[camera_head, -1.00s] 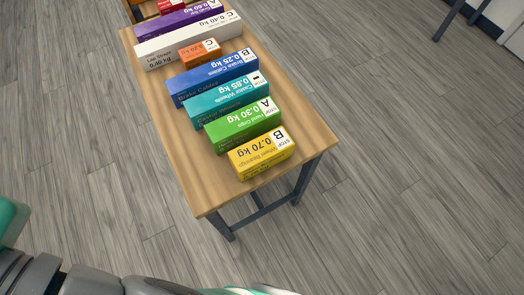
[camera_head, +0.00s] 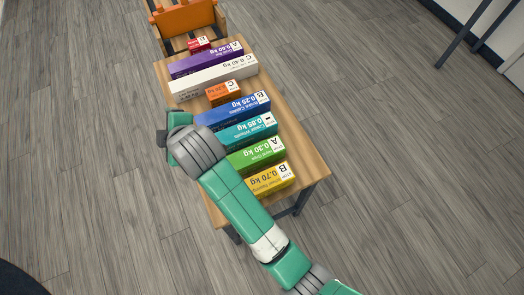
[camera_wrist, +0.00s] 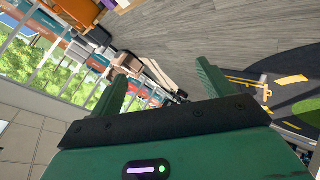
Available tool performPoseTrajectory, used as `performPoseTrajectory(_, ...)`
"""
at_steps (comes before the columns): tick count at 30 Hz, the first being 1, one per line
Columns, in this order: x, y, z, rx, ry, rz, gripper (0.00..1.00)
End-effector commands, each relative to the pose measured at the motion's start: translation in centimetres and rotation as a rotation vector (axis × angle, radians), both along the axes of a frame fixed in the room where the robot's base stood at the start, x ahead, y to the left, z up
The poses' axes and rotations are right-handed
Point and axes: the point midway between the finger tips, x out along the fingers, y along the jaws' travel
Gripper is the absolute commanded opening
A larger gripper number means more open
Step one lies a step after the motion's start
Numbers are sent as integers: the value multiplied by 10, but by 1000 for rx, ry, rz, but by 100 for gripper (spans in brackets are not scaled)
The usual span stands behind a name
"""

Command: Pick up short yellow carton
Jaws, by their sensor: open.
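The short yellow carton (camera_head: 270,180), marked B and 0.70 kg, lies at the near end of a row of cartons on a wooden table. My arm passes in front of its left end and hides that part. My gripper is off the left side of the table in the head view, apart from the carton; its fingertips are not clear there. In the wrist view my gripper (camera_wrist: 162,70) is open, with nothing between its two green fingers. The yellow carton does not show in the wrist view.
A green carton (camera_head: 258,156) lies just behind the yellow one, then teal, blue, orange, white, purple and red cartons. The wooden table (camera_head: 314,168) has bare top along its right edge. An orange seat or crate (camera_head: 184,18) stands beyond. Grey floor is clear around.

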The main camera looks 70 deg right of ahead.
Motion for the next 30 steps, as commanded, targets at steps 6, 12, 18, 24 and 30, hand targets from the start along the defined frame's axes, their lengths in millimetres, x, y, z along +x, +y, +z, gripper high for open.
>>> performPoseTrajectory(6,-156,-52,-100,160,649,159,80)
performPoseTrajectory(12,-229,-38,-143,295,835,296,80)
performPoseTrajectory(18,-233,-36,-156,304,846,310,80)
performPoseTrajectory(24,-233,-37,-177,301,843,308,80)
performPoseTrajectory(30,-237,-39,-202,303,844,307,80)
